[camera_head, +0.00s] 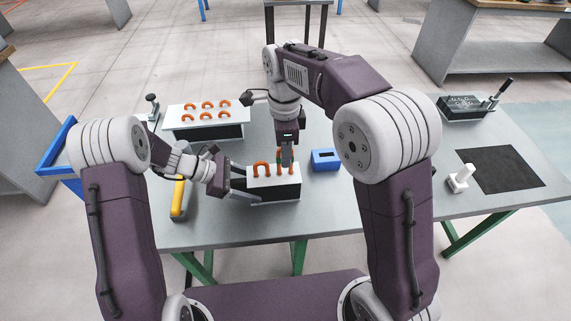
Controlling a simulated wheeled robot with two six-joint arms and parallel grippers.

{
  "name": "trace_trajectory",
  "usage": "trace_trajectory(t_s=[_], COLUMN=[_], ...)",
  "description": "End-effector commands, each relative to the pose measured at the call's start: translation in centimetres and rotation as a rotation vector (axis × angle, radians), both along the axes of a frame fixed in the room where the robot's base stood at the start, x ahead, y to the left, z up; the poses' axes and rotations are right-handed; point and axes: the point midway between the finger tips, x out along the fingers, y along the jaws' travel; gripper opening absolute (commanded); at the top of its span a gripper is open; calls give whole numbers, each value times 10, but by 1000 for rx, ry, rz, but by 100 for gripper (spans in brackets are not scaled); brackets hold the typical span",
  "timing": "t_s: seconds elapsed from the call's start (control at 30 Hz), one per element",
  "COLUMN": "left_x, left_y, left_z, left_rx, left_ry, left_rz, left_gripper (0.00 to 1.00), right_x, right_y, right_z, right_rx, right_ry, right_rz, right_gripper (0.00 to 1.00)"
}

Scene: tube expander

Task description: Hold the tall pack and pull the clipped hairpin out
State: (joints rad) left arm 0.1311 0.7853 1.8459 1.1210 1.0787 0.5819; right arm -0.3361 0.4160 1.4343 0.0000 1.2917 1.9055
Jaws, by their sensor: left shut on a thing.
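The pack (288,190), a block with a white top and a dark side, stands near the table's front edge. Orange U-shaped hairpins (261,169) rise from its top. My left gripper (245,186) reaches in from the left and is shut on the pack at its left end. My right gripper (286,160) points straight down over the pack's top, among the hairpins on the right half. Its fingers partly hide the hairpin there. I cannot tell whether they are closed on it.
A longer block (205,132) with several orange hairpins stands behind on the left. A blue block (325,159) sits just right of the pack. A yellow-handled tool (178,200) lies at left. A white stand (460,178) and black mat (500,169) are at right.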

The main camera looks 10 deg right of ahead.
Motion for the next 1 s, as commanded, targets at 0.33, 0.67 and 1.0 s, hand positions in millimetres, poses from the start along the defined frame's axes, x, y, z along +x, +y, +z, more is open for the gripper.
trace_trajectory(t_s=[0.33, 0.67, 1.0], left_x=[0, 0, 0], left_y=[0, 0, 0], left_z=[1, 1, 1], left_rx=[-2, -2, -2], left_ry=[0, 0, 0], left_rz=[0, 0, 0], left_gripper=[0, 0, 0], right_x=[0, 0, 0], right_y=[0, 0, 0], right_z=[-40, -42, -42], right_rx=[0, 0, 0], right_ry=[0, 0, -1], right_rz=[0, 0, 0], right_gripper=[37, 32, 0])
